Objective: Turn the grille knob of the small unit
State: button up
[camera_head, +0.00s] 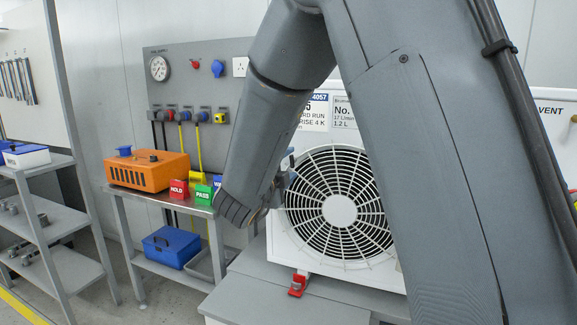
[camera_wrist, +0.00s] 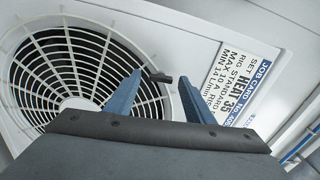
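The white fan unit (camera_head: 284,244) with a round wire grille (camera_head: 340,209) stands on a grey bench. In the wrist view the grille (camera_wrist: 70,62) fills the left side. A small dark knob (camera_wrist: 161,77) sticks out at the grille's right edge. My gripper (camera_wrist: 163,84) is open, its two blue fingers apart, with the knob showing between their tips and closer to the left one. I cannot tell how far the tips are from the knob in depth. In the head view the gripper is mostly hidden by my arm, and the knob cannot be made out.
A job card (camera_wrist: 238,84) is on the unit beside the right finger. A red clamp (camera_head: 298,285) sits at the unit's lower edge. To the left, a cart (camera_head: 150,193) holds an orange box (camera_head: 148,171) and coloured blocks (camera_head: 204,194). Metal shelves (camera_head: 50,222) stand farther left.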

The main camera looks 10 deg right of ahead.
jog(key=shift+a, duration=0.1)
jog(key=v, duration=0.7)
jog(key=shift+s+b, duration=0.3)
jog(key=shift+b, duration=0.15)
jog(key=shift+w+a, duration=0.1)
jog(key=shift+a, duration=0.05)
jog(key=s+a+f+n+g+y+p, duration=0.1)
jog(key=s+a+f+n+g+y, duration=0.15)
jog(key=f+n+y, duration=0.35)
jog(key=s+a+f+n+g+y+p, duration=0.1)
jog(key=s+f+n+g+y+p, duration=0.15)
jog(key=f+n+y, duration=0.5)
jog(key=s+d+f+n+g+h, duration=0.1)
jog(key=s+d+n+g, duration=0.1)
jog(key=s, duration=0.6)
jog(key=s+d+f+n+g+h, duration=0.1)
jog(key=s+d+n+g, duration=0.2)
jog(key=s, duration=0.4)
jog(key=s+d+f+n+g+h+p, duration=0.1)
jog(key=s+d+f+n+g, duration=0.1)
jog(key=s, duration=0.6)
jog(key=d+n+g, duration=0.1)
jog(key=n+g, duration=0.1)
jog(key=n, duration=0.1)
jog(key=shift+s+d+g, duration=0.2)
jog(key=shift+s+g, duration=0.1)
